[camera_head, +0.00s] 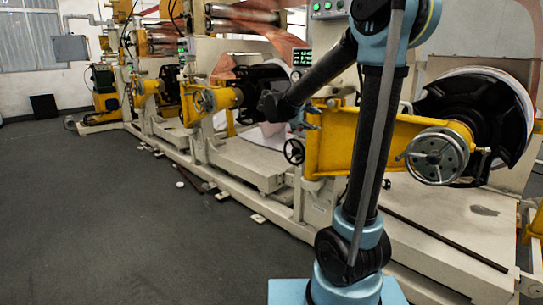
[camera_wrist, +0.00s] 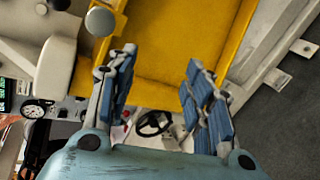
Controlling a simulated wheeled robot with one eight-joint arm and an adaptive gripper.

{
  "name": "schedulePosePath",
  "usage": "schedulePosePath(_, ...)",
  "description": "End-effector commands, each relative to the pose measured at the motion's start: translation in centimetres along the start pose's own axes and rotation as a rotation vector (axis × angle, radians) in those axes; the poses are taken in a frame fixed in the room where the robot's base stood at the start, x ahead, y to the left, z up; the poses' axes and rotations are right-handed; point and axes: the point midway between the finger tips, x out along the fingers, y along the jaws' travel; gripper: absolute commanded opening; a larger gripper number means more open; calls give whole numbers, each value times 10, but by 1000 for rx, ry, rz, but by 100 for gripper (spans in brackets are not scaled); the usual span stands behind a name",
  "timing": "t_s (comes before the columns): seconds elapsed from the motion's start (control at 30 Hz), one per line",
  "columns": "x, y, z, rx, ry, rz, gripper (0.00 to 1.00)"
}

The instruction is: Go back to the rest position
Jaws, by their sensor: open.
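My gripper (camera_wrist: 159,60) shows in the wrist view with its two blue-padded fingers apart and nothing between them. In the head view my arm is raised and bent, and my gripper (camera_head: 308,119) is beside a yellow machine arm, partly hard to make out. A yellow machine part (camera_wrist: 165,45) fills the wrist view beyond the fingertips. I cannot tell whether the fingers touch it. A small black handwheel (camera_wrist: 153,123) shows between the finger bases; it also shows in the head view (camera_head: 294,151).
A row of foil machines runs along the right, with a yellow arm (camera_head: 338,143), a grey handwheel (camera_head: 437,156) and a black roll end (camera_head: 470,110). A beige base (camera_head: 440,215) carries a dark rod (camera_head: 440,237). The grey floor (camera_head: 100,220) at left is mostly clear.

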Motion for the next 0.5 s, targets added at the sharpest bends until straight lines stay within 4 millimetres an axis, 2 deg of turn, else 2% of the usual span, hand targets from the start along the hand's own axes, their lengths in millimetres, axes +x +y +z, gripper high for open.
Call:
schedulePosePath(0.03,3,-12,18,28,-1,-42,47)
schedulePosePath(0.2,6,-55,65,132,6,-188,47)
schedulePosePath(0.5,-6,-140,133,327,6,-438,47)
